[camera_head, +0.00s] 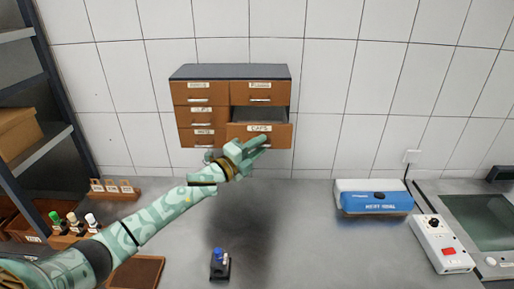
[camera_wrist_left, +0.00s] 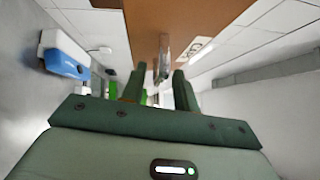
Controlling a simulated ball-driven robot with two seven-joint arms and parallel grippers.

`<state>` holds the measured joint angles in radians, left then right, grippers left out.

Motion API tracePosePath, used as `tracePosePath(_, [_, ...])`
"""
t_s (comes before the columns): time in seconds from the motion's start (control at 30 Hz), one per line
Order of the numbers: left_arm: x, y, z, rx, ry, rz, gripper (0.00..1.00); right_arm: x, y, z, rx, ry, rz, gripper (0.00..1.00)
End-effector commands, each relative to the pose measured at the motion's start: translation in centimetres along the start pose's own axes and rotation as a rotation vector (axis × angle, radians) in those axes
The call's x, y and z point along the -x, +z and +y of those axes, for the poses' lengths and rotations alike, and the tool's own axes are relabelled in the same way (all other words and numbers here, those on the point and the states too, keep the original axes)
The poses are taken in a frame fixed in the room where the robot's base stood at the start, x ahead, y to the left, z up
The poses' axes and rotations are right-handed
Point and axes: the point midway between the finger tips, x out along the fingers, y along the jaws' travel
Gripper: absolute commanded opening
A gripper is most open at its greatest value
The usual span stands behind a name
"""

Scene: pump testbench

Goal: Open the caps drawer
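The caps drawer (camera_head: 281,135) is the one labelled CAPS in the right column of the brown wall cabinet. It is pulled out, and its dark inside shows above its front. My left gripper (camera_head: 258,143) is at the lower part of the drawer front and hides part of it. In the left wrist view the drawer front (camera_wrist_left: 200,18) fills the top, with its metal handle (camera_wrist_left: 164,55) in line with the gap between the fingers. The left fingers (camera_wrist_left: 158,84) are apart with a visible gap. Whether they touch the handle I cannot tell. My right gripper is not in view.
The other cabinet drawers (camera_head: 200,92) are shut. Below on the grey bench are a rack with several bottles (camera_head: 75,228), a small dark holder with a blue top (camera_head: 219,264), a blue-and-white box (camera_head: 372,198) and a white switch box (camera_head: 441,245).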

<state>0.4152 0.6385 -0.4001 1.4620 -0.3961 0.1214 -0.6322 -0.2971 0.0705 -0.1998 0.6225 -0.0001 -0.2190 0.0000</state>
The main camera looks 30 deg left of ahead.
Motion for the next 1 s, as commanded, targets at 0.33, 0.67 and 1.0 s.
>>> tracePosePath(0.33, [4.7,0.0,0.4,0.000,0.004,0.000,0.30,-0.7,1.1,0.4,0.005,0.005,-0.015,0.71])
tracePosePath(0.67, [13.1,-0.2,0.3,0.001,0.003,0.001,0.30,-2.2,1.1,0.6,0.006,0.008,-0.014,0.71])
tracePosePath(1.0, [16.4,-0.1,0.0,-0.001,0.000,0.001,0.30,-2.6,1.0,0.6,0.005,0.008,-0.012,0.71])
